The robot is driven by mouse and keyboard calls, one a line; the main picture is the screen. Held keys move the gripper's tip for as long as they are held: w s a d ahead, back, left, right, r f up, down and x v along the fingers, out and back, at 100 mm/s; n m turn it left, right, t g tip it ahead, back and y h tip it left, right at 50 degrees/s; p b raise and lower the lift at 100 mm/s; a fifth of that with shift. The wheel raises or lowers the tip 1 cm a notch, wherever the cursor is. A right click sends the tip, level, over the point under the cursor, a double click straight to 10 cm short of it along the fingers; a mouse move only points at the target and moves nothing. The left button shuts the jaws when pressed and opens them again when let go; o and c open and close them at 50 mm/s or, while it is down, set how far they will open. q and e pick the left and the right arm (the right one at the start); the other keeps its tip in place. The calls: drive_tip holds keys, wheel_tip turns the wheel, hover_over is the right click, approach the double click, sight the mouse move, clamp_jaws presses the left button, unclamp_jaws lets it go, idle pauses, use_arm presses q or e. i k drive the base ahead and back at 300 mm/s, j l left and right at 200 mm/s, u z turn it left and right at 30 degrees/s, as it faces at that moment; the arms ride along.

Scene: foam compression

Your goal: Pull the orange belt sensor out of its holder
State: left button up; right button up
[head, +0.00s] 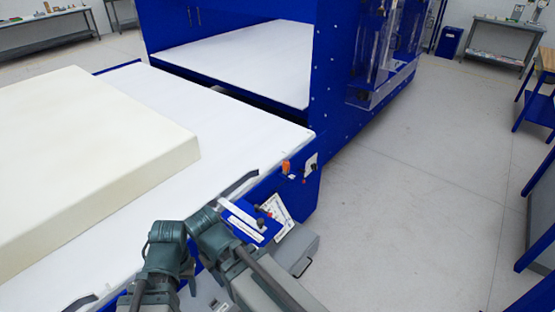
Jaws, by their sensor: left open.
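The orange belt sensor (286,166) is small and upright at the blue front edge of the white table, near its right corner. Its holder is too small to make out clearly; the sensor's lower end meets the blue frame there. My left gripper (226,207) is at the table's front edge, to the lower left of the sensor and apart from it. It is open, with nothing visible in it. Its fingers are hard to tell from the panel behind. My right gripper cannot be made out.
A big cream foam block (90,150) lies on the white table (255,135). A blue press (330,80) with a white bed stands behind. Grey floor (420,200) is clear on the right.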

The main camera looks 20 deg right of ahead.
sight(286, 164)
drive_tip(key=i+l, duration=0.15)
drive_tip(key=l, duration=0.25)
drive_tip(key=i+l+u, duration=0.1)
drive_tip(key=l, duration=0.25)
drive_tip(key=i+l+u, duration=0.1)
drive_tip(key=l, duration=0.3)
drive_tip(key=i+l, duration=0.15)
drive_tip(key=l, duration=0.25)
drive_tip(key=i+l+u, duration=0.1)
drive_tip(key=l, duration=0.3)
drive_tip(key=i+l, duration=0.1)
drive_tip(key=l, duration=0.35)
drive_tip(key=i+l, duration=0.1)
drive_tip(key=l, duration=0.3)
drive_tip(key=i+l, duration=0.1)
drive_tip(key=l, duration=0.3)
drive_tip(key=i+l, duration=0.1)
drive_tip(key=l, duration=0.3)
drive_tip(key=i+l, duration=0.1)
drive_tip(key=l, duration=0.3)
drive_tip(key=i+u, duration=0.05)
